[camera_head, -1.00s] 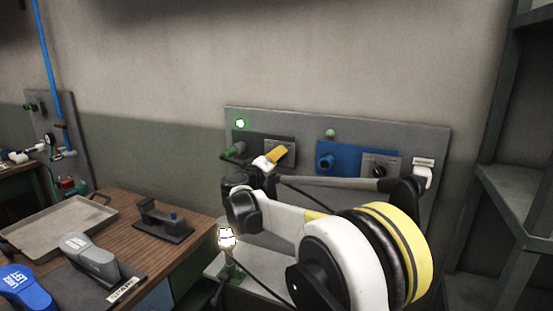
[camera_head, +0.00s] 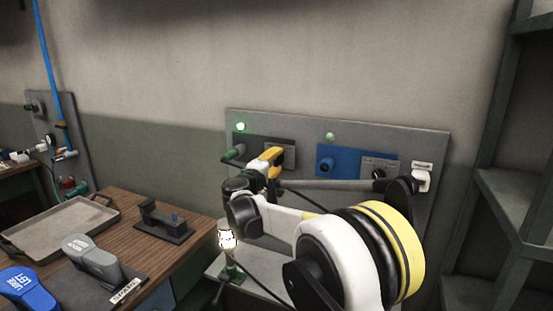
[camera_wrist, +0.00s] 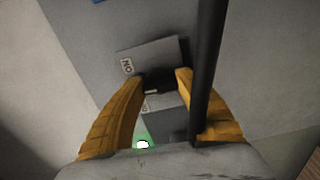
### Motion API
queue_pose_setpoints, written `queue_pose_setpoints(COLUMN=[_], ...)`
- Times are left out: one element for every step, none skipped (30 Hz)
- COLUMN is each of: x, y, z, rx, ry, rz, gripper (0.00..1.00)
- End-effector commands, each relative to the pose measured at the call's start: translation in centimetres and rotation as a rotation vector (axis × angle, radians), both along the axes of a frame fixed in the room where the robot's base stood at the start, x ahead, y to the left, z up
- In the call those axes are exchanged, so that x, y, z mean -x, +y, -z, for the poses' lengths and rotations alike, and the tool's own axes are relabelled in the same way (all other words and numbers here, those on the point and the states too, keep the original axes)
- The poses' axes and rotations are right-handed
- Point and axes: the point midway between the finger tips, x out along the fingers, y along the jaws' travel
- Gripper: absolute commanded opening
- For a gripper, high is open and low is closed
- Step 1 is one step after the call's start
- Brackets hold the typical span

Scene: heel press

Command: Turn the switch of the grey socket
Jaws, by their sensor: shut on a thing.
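The wall panel (camera_head: 300,122) carries a dark grey socket (camera_head: 250,148) at its left, with a green-ended part on it. Its switch plate (camera_head: 288,146) is just to the right. In the wrist view the plate (camera_wrist: 150,52) shows an "ON" label, and a small dark switch knob (camera_wrist: 152,86) sits between my fingertips. My gripper (camera_head: 276,157), with yellow fingers, is at this plate; in the wrist view (camera_wrist: 162,82) it is shut on the knob. The fingers hide part of the knob, so its exact angle is unclear.
A blue socket (camera_head: 345,160) with its own switch plate sits right of my gripper. A green lamp (camera_head: 240,127) glows at the panel's upper left. A dark bar crosses the wrist view beside the right finger. A wooden bench (camera_head: 130,228) stands left; shelves stand right.

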Motion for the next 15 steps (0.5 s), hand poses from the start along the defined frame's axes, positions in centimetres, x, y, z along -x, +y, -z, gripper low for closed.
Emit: queue_pose_setpoints(x=[-0.04, -0.04, -0.04, -0.04, -0.05, -0.05, -0.05, -0.05, -0.05, -0.05, -0.05, -0.05, -0.05, -0.05, -0.05], y=[-0.02, -0.01, -0.01, -0.01, -0.01, -0.01, -0.01, -0.01, 0.00, 0.00, 0.00, 0.00, 0.00, -0.01, -0.01], z=[-0.19, -0.19, -0.19, -0.19, -0.19, -0.19, -0.19, -0.18, -0.18, -0.17, -0.17, -0.16, -0.15, -0.15, -0.14], rx=[0.042, 0.068, 0.104, 0.131, 0.157, 0.193, 0.219, 0.246, 0.280, 0.305, 0.329, 0.361, 0.385, 0.406, 0.435], ry=[0.014, 0.024, 0.037, 0.047, 0.056, 0.069, 0.079, 0.088, 0.100, 0.110, 0.119, 0.130, 0.139, 0.147, 0.157], rz=[0.000, 0.000, 0.000, 0.000, 0.000, 0.000, 0.000, 0.000, 0.000, 0.000, 0.000, 0.000, 0.000, 0.000, 0.000], gripper=[0.10, 0.10, 0.10, 0.10, 0.10, 0.10, 0.10, 0.10, 0.10, 0.10, 0.10, 0.10, 0.10, 0.10, 0.10])
